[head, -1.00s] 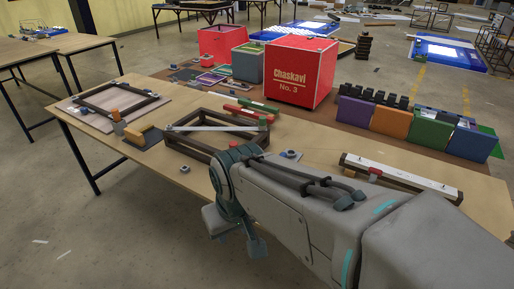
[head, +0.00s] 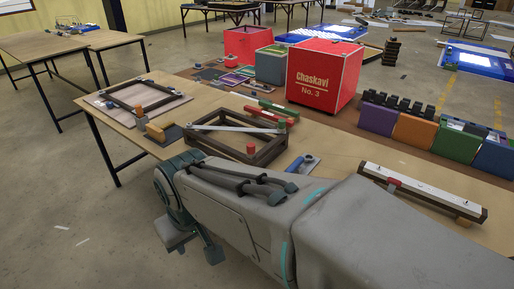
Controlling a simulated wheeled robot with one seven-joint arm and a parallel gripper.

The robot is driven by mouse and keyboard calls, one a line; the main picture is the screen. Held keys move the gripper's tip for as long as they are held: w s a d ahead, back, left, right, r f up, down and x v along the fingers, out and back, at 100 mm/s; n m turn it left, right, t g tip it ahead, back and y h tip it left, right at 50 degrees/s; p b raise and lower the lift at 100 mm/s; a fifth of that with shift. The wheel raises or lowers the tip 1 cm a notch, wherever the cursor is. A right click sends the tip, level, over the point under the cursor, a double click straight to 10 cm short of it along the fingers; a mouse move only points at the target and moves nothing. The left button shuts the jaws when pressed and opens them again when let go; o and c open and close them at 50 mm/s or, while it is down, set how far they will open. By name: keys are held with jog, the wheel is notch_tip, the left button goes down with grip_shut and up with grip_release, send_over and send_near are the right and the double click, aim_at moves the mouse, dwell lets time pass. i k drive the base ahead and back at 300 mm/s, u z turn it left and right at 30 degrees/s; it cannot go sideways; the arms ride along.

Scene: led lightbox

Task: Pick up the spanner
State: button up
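I cannot pick out a spanner with certainty in the head view. A long silver bar (head: 235,128) lies across a dark wooden frame (head: 262,157) on the near table; I cannot tell if it is a spanner. A flat grey tool with a blue handle (head: 295,164) lies on the table just beyond my arm. My gripper (head: 192,245) is at the arm's far end, low at the table's near edge, left of the blue-handled tool. It is small and partly hidden, and its opening is unclear. I see nothing held.
The wooden table (head: 345,150) holds a red box (head: 325,75), a green-grey box (head: 270,65), several coloured blocks (head: 415,130) and a long white-topped bar (head: 425,190). An orange-handled block (head: 158,128) stands left of the frame. Open floor (head: 60,200) lies at left.

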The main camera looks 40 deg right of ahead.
aim_at(294, 165)
jog(key=u, duration=0.05)
jog(key=i, duration=1.1)
jog(key=z, duration=2.65)
